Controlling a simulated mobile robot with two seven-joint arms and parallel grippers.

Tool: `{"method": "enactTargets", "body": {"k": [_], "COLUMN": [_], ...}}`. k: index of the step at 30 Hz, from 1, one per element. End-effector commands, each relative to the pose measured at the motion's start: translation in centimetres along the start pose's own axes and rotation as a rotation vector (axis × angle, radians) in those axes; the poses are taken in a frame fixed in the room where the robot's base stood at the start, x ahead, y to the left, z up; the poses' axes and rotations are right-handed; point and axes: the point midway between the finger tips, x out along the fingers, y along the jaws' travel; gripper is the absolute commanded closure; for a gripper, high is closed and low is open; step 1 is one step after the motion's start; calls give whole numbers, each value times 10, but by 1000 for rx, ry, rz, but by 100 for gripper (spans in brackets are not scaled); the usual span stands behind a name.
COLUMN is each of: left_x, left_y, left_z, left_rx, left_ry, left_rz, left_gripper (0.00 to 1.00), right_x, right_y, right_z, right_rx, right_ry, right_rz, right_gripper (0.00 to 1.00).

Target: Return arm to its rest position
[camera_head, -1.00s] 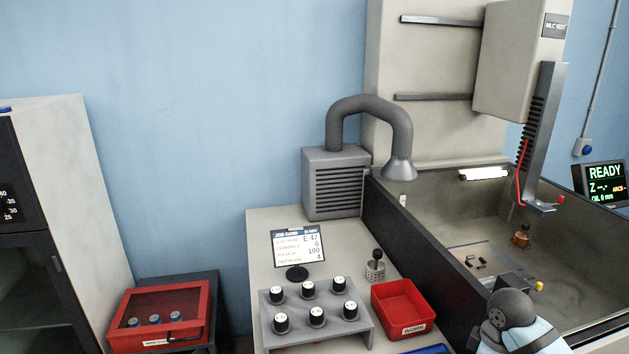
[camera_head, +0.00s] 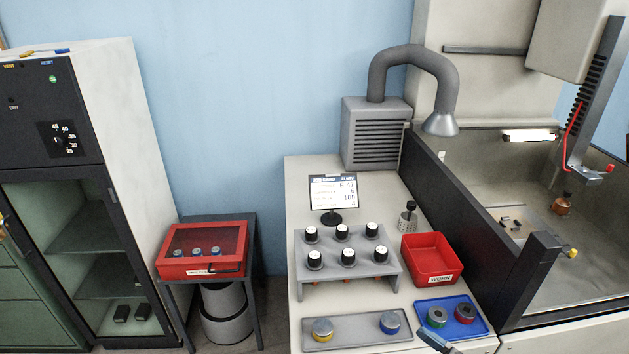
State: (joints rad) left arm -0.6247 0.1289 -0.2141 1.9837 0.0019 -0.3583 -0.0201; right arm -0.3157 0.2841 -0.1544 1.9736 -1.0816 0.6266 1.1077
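No left arm or left gripper can be made out. The blue tray (camera_head: 482,327) holds a green-ringed and a red-ringed round piece. The grey tray (camera_head: 358,335) beside it holds a yellow-ringed and a blue-ringed piece.
A grey rack (camera_head: 378,268) with several black-capped holders stands behind the trays. A red bin (camera_head: 408,251) is right of it, beside the machine tank's dark wall (camera_head: 455,208). A job card (camera_head: 333,191) stands behind. A red lidded box (camera_head: 203,270) and a cabinet (camera_head: 140,185) are left.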

Motion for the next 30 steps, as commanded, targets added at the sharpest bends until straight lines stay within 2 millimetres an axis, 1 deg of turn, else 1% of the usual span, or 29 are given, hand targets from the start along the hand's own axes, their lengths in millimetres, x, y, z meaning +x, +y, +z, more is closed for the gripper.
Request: {"method": "enactTargets", "body": {"k": [1, 2, 3, 5, 6, 8, 9, 11, 12, 13, 15, 18, 30], "left_x": [-1, -1, -1, -1, -1, -1, -1, -1, -1, -1, -1, -1, -1], "left_y": [0, 0, 0, 0, 0, 0, 0, 0, 0, 0, 0, 0, 0], "left_z": [1, 2, 2, 2, 2, 2, 2, 2, 2, 2, 2, 2, 2], "left_rx": [0, 0, 0, 0, 0, 0, 0, 0, 0, 0, 0, 0, 0], "left_ry": [-3, -4, -4, -4, -4, -4, -4, -4, -4, -4, -4, -3, -3], "left_rz": [0, 0, 1, 1, 1, 1, 1, 1, 1, 1, 1, 0, 0], "left_gripper": [51, 51, 51, 51, 51, 51, 51, 51, 51, 51, 51, 51, 51], "right_x": [-9, -14, -24, -39, -51, -68, -79, -93, -100, -104, -112, -117, -118], "right_y": [0, 1, 1, -4, -11, -26, -39, -59, -73, -82, -99, -111, -112], "right_z": [8, 15, 25, 46, 60, 82, 96, 112, 120, 125, 133, 138, 138], "right_rx": [26, 40, 60, 98, 128, 177, 212, 259, 289, 310, 343, 368, 369], "right_ry": [-15, -37, -83, -182, -264, -394, -479, -594, -658, -698, -767, -815, -817], "right_rz": [134, 212, 308, 430, 493, 552, 571, 575, 566, 557, 532, 508, 506], "right_gripper": [22, 22, 22, 22, 22, 22, 22, 22, 22, 22, 22, 22, 22]}}
